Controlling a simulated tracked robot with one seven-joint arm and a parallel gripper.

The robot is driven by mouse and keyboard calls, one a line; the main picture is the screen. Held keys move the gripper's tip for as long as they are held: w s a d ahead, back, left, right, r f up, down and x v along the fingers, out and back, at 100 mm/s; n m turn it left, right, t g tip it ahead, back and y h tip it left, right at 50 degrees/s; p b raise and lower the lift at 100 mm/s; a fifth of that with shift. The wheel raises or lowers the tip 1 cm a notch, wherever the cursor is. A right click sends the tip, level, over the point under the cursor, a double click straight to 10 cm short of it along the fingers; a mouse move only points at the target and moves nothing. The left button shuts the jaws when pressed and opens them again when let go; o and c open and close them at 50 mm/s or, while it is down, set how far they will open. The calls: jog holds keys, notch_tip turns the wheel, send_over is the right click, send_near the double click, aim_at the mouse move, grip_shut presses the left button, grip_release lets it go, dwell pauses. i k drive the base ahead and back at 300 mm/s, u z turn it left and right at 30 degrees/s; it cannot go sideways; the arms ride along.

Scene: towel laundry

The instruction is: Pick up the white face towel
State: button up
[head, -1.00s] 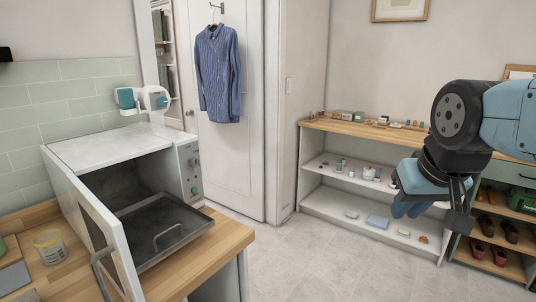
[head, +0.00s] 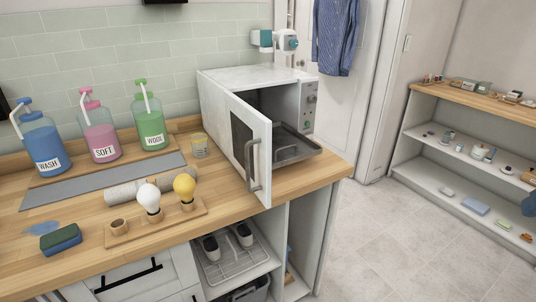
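No thing in the head view is clearly a flat or folded white face towel. A pale, whitish roll (head: 138,187) lies on the wooden counter, behind two bulb-shaped items; it may be a rolled towel, but I cannot tell. My gripper is out of the picture now. A small blue shape (head: 530,205) is cut off by the right edge; I cannot tell whether it belongs to my arm or to something it holds.
A white oven (head: 256,90) stands open, its door (head: 250,150) and tray (head: 295,150) jutting out. Blue, pink and green pump bottles (head: 98,135) stand by the tiled wall. A sponge (head: 61,240) lies at the counter's front left. Floor (head: 390,240) is clear towards the shelf (head: 440,175).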

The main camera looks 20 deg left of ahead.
aim_at(118, 194)
jog(key=k, duration=0.5)
jog(key=u, duration=0.55)
jog(key=i, duration=0.95)
jog(key=u, duration=0.75)
